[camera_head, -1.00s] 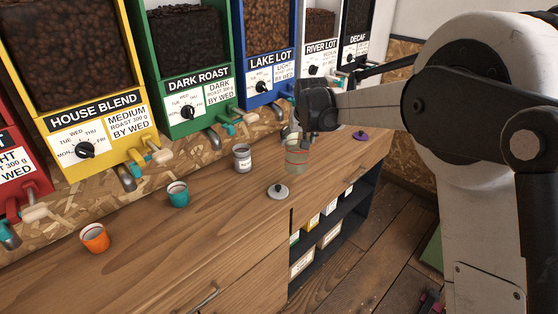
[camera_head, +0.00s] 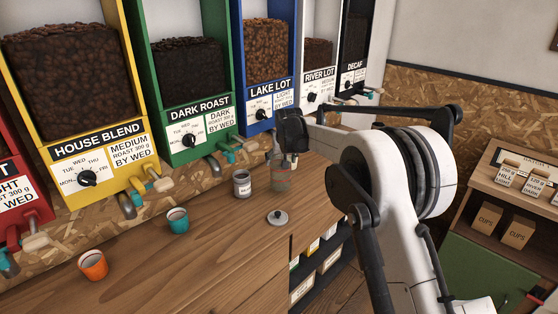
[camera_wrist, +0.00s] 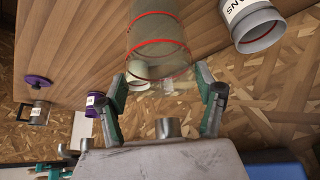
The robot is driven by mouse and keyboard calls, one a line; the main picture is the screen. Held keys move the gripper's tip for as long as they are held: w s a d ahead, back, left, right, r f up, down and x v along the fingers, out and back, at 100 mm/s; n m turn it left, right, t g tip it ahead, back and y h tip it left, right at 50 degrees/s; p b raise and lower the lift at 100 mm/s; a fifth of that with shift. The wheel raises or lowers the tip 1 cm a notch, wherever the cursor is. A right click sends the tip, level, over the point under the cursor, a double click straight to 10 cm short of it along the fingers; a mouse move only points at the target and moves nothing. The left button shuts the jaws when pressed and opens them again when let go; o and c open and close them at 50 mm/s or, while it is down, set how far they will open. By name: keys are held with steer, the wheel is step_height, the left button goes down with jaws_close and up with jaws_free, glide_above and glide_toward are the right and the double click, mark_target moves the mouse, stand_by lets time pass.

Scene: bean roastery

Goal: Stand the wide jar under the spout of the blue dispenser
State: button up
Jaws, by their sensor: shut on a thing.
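The wide jar is clear glass with red bands (camera_wrist: 158,30). It also shows in the head view (camera_head: 281,181), below my gripper and right of the labelled grey tin. My gripper (camera_wrist: 163,98) is shut on the jar, one teal-padded finger at each side of it. It is partly hidden behind its own dark body in the head view (camera_head: 290,150). The blue dispenser (camera_head: 264,92), marked LAKE LOT, stands behind my gripper, which mostly hides its spout. I cannot tell whether the jar touches the counter.
The labelled grey tin (camera_head: 242,184) stands close left of the jar. A grey lid with a dark knob (camera_head: 277,217) lies in front. A teal cup (camera_head: 177,220) and an orange cup (camera_head: 93,264) stand farther left. A purple lid (camera_wrist: 38,81) shows in the wrist view.

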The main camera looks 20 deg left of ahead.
mark_target(279, 161)
steer(key=shift+w+a+f+p, duration=0.2)
steer(key=shift+w+a+f, duration=0.3)
steer(key=shift+w, duration=0.25)
steer(key=shift+w+a+f+p, duration=0.15)
steer(key=shift+w+a+f, duration=0.25)
steer(key=shift+w+f, duration=0.25)
steer(key=shift+w+a+f, duration=0.1)
steer(key=shift+w+f, duration=0.15)
steer(key=shift+w, duration=0.05)
steer(key=shift+f, duration=0.1)
steer(key=o, duration=1.7)
steer(key=shift+r, duration=0.2)
steer(key=b+v, duration=0.1)
steer(key=v, duration=1.1)
steer(key=shift+s, duration=0.1)
